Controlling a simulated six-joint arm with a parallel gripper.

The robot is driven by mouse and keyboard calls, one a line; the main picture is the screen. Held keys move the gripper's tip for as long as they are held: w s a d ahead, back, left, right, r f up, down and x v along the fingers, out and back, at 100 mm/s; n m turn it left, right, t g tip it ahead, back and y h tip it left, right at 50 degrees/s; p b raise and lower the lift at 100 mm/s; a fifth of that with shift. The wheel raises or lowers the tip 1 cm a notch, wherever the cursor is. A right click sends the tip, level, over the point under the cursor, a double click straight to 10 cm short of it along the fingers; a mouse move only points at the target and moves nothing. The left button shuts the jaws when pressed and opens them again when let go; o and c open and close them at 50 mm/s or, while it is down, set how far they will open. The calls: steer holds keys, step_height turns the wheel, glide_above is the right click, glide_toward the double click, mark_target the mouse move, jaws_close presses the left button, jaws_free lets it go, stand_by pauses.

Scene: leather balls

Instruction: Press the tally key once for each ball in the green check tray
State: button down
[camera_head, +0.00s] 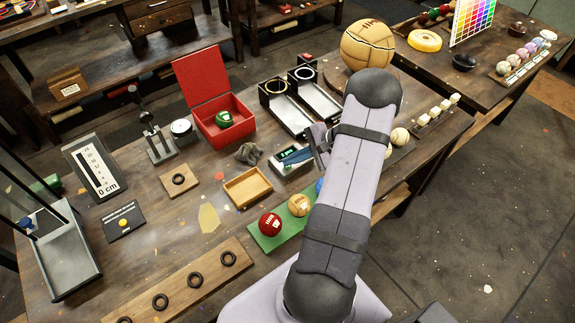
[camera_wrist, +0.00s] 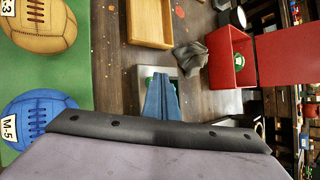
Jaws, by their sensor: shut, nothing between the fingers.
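The green check tray (camera_head: 267,243) lies at the table's front edge. A red ball (camera_head: 270,224) and a tan ball (camera_head: 299,205) sit on it; a blue ball (camera_head: 319,187) is mostly hidden behind my arm. The wrist view shows the tan ball (camera_wrist: 38,22) and the blue ball (camera_wrist: 38,118) on green. My gripper (camera_head: 284,160) is shut and empty, its blue fingers over a small grey device with a green part (camera_head: 278,168), apparently the tally key. In the wrist view the fingertips (camera_wrist: 161,76) cover much of this device. I cannot tell whether they touch it.
A wooden tray (camera_head: 247,188) and a grey crumpled cloth (camera_head: 249,153) lie left of the device. A red open box (camera_head: 222,133) holds a green ball. A black plate with a yellow button (camera_head: 123,222) lies far left. Black-framed trays (camera_head: 290,112) stand behind.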

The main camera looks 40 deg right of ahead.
steer(key=shift+r, duration=0.15)
steer(key=shift+r+p, duration=0.5)
steer(key=shift+r, duration=0.2)
step_height(320, 180, up, 5)
steer(key=p, duration=0.3)
stand_by(0.5)
stand_by(0.7)
